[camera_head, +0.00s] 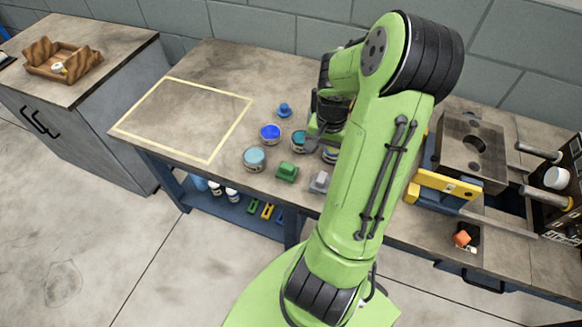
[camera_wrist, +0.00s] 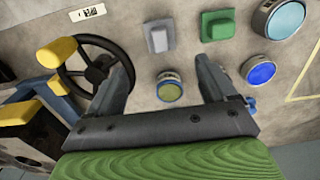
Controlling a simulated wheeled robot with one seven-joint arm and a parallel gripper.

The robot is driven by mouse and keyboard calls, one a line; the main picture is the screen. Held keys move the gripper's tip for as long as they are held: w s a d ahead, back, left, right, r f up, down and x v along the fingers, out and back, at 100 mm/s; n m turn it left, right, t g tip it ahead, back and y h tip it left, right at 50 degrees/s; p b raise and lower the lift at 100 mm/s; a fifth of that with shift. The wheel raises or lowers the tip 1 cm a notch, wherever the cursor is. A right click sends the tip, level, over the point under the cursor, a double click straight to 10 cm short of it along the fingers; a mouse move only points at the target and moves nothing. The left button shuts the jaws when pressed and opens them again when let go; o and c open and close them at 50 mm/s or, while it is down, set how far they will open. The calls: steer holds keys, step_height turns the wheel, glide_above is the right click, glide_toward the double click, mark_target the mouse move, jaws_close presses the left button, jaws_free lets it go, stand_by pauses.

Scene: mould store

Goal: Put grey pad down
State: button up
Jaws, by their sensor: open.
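The grey pad (camera_head: 319,181) lies on the workbench near its front edge, just right of a green pad (camera_head: 287,172). It also shows in the wrist view (camera_wrist: 158,37), at the top, beyond my fingertips and apart from them. My gripper (camera_wrist: 164,72) is open, with nothing between its fingers. In the head view my arm hides most of the gripper and part of the bench around it.
Blue and teal cans (camera_head: 255,158) stand left of my arm. A can with a yellow-green top (camera_wrist: 170,88) is near my fingers. A black handwheel (camera_wrist: 72,73) is close to the left finger. A yellow taped rectangle (camera_head: 209,161) encloses bare bench at left.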

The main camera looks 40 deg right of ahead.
steer(key=w+a+r+n+t+h, duration=0.25)
steer(key=a+r+n, duration=0.55)
steer(key=a+r, duration=0.7)
steer(key=s+a+r+n+t+y, duration=0.2)
steer(key=s+a+n, duration=0.3)
steer(key=a, duration=0.6)
steer(key=s+r+t, duration=0.1)
steer(key=s, duration=0.1)
steer(key=shift+s+a, duration=0.2)
steer(key=shift+s, duration=0.2)
steer(key=shift+r+y, duration=0.1)
steer(key=shift+y, duration=0.15)
steer(key=shift+r+p, duration=2.4)
steer(key=shift+r, duration=0.05)
